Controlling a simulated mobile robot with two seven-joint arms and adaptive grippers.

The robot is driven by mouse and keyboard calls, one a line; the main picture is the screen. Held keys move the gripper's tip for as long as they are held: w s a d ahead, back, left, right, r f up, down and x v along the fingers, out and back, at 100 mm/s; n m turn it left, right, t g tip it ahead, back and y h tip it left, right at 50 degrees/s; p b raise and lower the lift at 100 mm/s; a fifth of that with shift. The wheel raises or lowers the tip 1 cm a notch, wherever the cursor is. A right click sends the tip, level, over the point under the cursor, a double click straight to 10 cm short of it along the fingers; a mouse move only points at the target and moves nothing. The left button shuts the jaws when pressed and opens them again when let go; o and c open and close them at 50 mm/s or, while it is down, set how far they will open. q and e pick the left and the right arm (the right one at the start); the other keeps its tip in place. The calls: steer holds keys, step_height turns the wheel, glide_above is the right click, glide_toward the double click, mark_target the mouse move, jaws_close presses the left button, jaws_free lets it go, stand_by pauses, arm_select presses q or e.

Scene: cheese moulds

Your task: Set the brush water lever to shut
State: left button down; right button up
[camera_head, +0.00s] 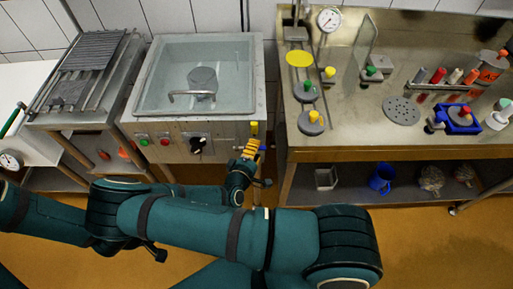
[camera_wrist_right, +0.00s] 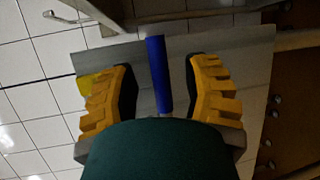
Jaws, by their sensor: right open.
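A blue lever handle (camera_head: 262,148) is at the right front side of the sink unit, beside the right gripper's fingers. In the right wrist view the blue handle (camera_wrist_right: 159,75) lies lengthwise between the two yellow fingers, with a gap on each side. My right gripper (camera_head: 249,149) is open around it, and the fingers (camera_wrist_right: 163,90) do not appear to touch it. No label shows on either handle. My left gripper is not in view.
The sink (camera_head: 240,85) holds water and a grey mould; its front has a black knob (camera_head: 197,145) and green and red buttons. The steel table (camera_head: 350,140) stands close to the right, with its front leg near the gripper. A rack (camera_head: 85,65) stands left.

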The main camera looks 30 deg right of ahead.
steer(key=shift+x, duration=0.75)
jaws_close()
